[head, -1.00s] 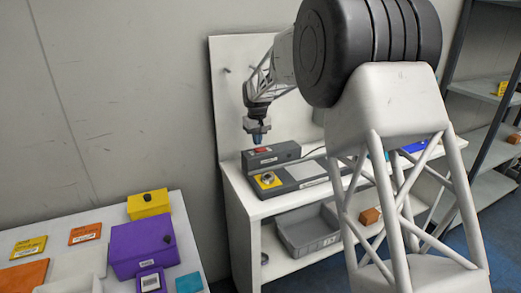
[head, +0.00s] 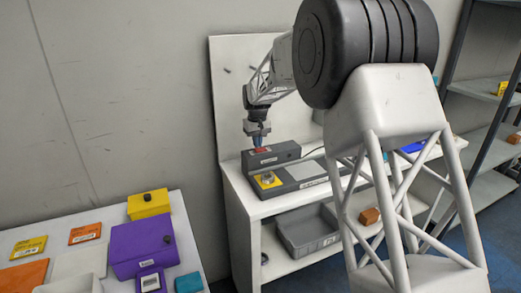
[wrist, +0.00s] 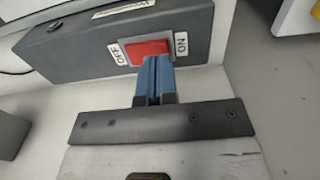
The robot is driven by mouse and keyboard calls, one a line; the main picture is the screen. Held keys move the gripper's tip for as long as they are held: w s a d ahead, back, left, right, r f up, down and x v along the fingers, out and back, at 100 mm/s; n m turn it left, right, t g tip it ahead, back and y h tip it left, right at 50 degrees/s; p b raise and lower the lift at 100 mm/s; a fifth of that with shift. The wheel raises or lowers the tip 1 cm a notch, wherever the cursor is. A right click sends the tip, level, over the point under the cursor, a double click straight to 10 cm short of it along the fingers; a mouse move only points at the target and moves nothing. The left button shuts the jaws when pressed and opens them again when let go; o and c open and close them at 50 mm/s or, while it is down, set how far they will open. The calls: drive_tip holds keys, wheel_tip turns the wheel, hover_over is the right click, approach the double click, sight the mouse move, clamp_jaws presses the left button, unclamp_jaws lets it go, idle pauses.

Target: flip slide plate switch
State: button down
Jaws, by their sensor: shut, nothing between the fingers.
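The switch is a red rocker (wrist: 146,49) on a dark grey box (head: 285,156), with an OFF label (wrist: 117,53) on its left and an ON label (wrist: 181,45) on its right in the wrist view. My gripper (head: 262,148) is shut and empty, pointing down at the top of the box. In the wrist view its blue fingertips (wrist: 157,60) are together at the rocker's near edge, toward the ON side, and cover part of it. I cannot tell whether they touch it or which side is pressed in.
A grey scale-like base with a yellow pad (head: 267,181) lies in front of the box on the white bench (head: 240,195). A grey bin (head: 309,232) sits on the shelf below. Purple and yellow boxes stand on the left table.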

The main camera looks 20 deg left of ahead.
drive_tip(key=shift+f, duration=0.75)
idle(0.7)
drive_tip(key=shift+r, duration=3.55)
